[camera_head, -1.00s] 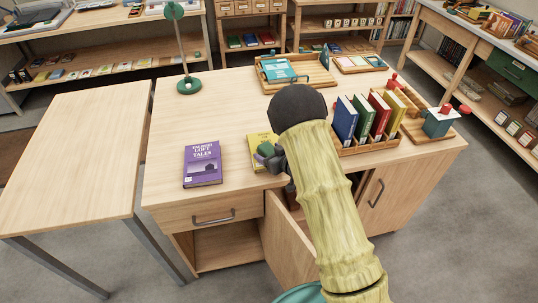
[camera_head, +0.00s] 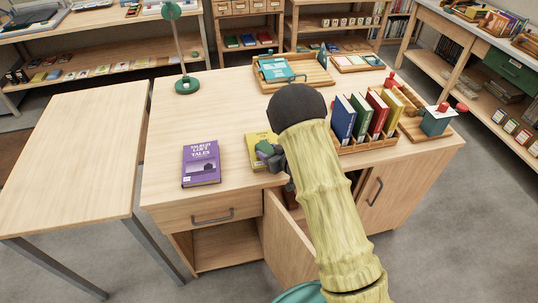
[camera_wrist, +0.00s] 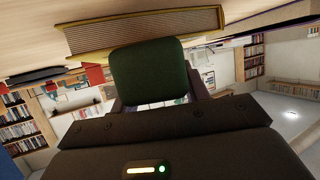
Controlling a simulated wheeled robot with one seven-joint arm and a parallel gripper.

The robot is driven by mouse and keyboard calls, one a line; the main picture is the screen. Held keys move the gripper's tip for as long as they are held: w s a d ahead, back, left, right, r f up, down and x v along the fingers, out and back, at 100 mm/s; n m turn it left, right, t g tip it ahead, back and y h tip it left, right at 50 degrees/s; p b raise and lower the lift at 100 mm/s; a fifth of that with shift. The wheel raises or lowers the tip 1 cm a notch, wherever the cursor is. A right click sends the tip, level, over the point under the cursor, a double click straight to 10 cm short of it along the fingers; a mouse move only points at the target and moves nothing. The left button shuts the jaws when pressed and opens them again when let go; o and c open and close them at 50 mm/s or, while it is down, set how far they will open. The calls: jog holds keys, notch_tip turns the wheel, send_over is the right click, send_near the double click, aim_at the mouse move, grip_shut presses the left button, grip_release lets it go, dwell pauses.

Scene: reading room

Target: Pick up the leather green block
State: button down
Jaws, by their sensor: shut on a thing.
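The leather green block (camera_wrist: 148,72) is dark green with rounded edges, and it sits between the fingers of my gripper (camera_wrist: 158,92) in the wrist view. My gripper is shut on it. In the head view the green block (camera_head: 265,147) shows small at the tip of my gripper (camera_head: 272,158), over the yellow book (camera_head: 258,139) near the desk's front edge. The yellow book (camera_wrist: 140,32) also shows close beside the block in the wrist view. I cannot tell whether block and book touch. My arm hides part of the desk there.
A purple book (camera_head: 201,163) lies left of my gripper on the desk (camera_head: 225,100). A rack of upright books (camera_head: 370,143) stands to the right. A green lamp (camera_head: 187,84) stands at the back left. A cabinet door (camera_head: 288,240) hangs open below.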

aim_at(271, 150)
jog(key=shift+w+r, duration=0.15)
jog(key=shift+w+r, duration=0.1)
jog(key=shift+r, duration=0.05)
jog(key=shift+a+r, duration=0.15)
jog(key=shift+r, duration=0.15)
jog(key=r, duration=0.7)
jog(key=shift+s+d+r, duration=0.2)
jog(key=shift+d+r, duration=0.15)
jog(key=shift+s+a+r, duration=0.1)
jog(key=shift+a+r, duration=0.05)
jog(key=shift+r, duration=0.5)
jog(key=shift+w, duration=0.25)
